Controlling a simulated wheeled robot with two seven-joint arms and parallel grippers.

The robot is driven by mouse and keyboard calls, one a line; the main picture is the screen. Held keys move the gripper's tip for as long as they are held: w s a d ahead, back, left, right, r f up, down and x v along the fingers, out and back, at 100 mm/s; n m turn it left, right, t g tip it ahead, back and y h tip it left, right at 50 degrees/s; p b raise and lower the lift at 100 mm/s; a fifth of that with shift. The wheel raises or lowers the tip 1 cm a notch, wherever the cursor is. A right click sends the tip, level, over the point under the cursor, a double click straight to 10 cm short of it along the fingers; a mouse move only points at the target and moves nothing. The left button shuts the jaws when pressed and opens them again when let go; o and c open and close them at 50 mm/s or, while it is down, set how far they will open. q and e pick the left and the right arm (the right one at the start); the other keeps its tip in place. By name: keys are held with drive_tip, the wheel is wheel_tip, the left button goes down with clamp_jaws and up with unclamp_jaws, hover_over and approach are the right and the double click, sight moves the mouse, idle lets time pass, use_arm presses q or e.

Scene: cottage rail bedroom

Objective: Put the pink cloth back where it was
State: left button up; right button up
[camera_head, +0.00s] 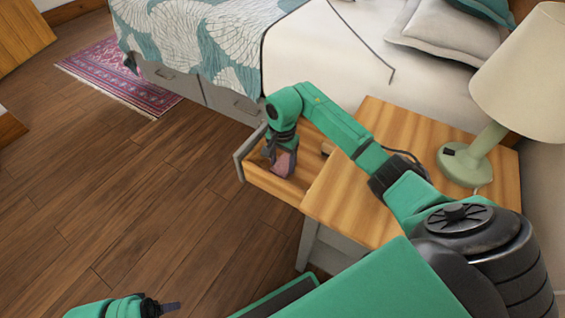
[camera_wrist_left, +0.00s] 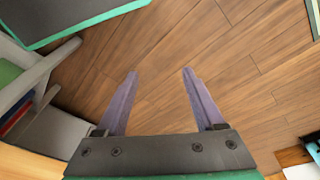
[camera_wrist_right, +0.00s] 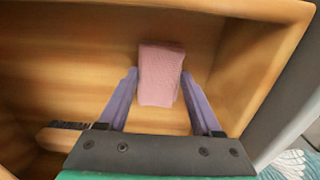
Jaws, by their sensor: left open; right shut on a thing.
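The pink cloth (camera_wrist_right: 161,75) is a small folded piece between the fingers of my right gripper (camera_wrist_right: 164,98), which is shut on it. In the head view the cloth (camera_head: 286,163) is inside the open wooden drawer (camera_head: 258,178) of the nightstand, and my right gripper (camera_head: 280,157) points down into the drawer. I cannot tell whether the cloth touches the drawer floor. My left gripper (camera_wrist_left: 160,88) is open and empty above the wooden floor; part of it (camera_head: 168,307) shows at the bottom of the head view.
A brush-like item (camera_wrist_right: 62,137) lies in the drawer at the left of the right wrist view. A green lamp (camera_head: 468,165) stands on the nightstand top (camera_head: 325,200). The bed (camera_head: 235,50) is behind the drawer. A patterned rug (camera_head: 110,78) lies on the otherwise clear floor.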

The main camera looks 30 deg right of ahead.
sight(282, 163)
drive_tip(key=o, duration=1.4)
use_arm(q)
drive_tip(key=shift+d, duration=0.1)
use_arm(e)
drive_tip(key=shift+o, duration=0.2)
drive_tip(key=shift+r, duration=0.2)
use_arm(q)
wheel_tip(282, 163, down, 6)
drive_tip(key=p, duration=0.2)
drive_tip(key=shift+w+a+f, duration=0.25)
drive_tip(key=shift+w+a, duration=0.05)
drive_tip(key=shift+a, duration=0.05)
use_arm(e)
wheel_tip(282, 163, up, 12)
drive_tip(key=shift+f, duration=0.1)
